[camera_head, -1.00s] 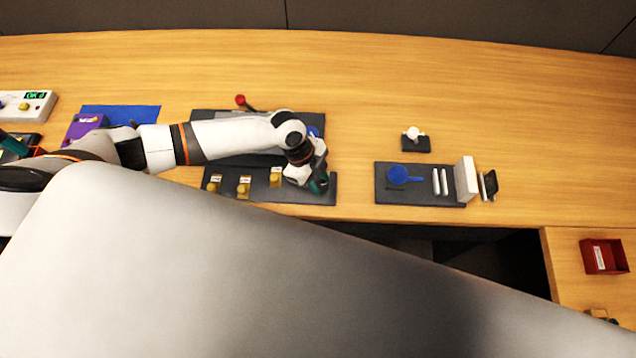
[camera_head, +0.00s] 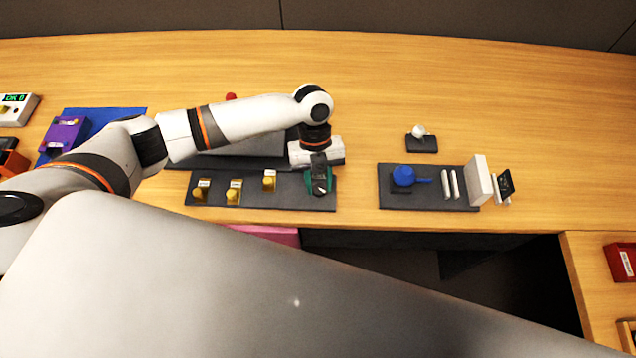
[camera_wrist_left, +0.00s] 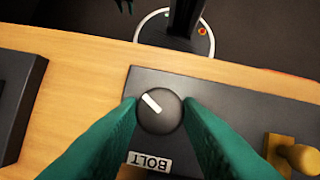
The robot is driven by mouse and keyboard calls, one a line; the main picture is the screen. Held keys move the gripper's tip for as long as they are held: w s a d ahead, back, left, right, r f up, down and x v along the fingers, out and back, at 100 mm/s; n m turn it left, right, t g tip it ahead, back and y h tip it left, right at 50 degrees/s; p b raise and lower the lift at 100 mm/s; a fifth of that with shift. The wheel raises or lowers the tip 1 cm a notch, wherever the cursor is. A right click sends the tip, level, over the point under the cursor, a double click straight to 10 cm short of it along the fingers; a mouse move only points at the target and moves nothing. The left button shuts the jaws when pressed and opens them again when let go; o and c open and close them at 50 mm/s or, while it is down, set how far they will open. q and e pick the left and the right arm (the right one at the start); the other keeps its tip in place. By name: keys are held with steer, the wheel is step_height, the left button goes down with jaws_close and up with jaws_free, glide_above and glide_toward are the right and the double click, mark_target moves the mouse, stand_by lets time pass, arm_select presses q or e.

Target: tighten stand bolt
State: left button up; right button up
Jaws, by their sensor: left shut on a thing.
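The bolt knob (camera_wrist_left: 160,111) is a round dark knob with a white line on its top, beside a white label reading BOLT (camera_wrist_left: 150,161) in the left wrist view. My left gripper (camera_head: 320,186) has green fingers at the right end of the dark front panel (camera_head: 217,199). In the left wrist view its fingers (camera_wrist_left: 160,115) are shut on the knob, one on each side. The white line lies at a slant. The right gripper is not clearly seen.
Several yellow knobs (camera_head: 233,195) stand on the panel left of my left gripper. To the right is a dark tray (camera_head: 430,205) with a blue round object (camera_head: 404,175) and white sticks. A purple block (camera_head: 66,134) is at the left. The table's back is clear.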

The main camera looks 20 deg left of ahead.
arm_select(q)
steer(key=shift+w+m+y+b, duration=0.1)
steer(key=shift+m+y+b, duration=0.35)
steer(key=shift+m, duration=0.65)
steer(key=o, duration=1)
steer(key=shift+r, duration=0.1)
steer(key=b+v, duration=0.2)
steer(key=v, duration=1)
steer(key=shift+w+d, duration=0.1)
steer(key=shift+f, duration=0.2)
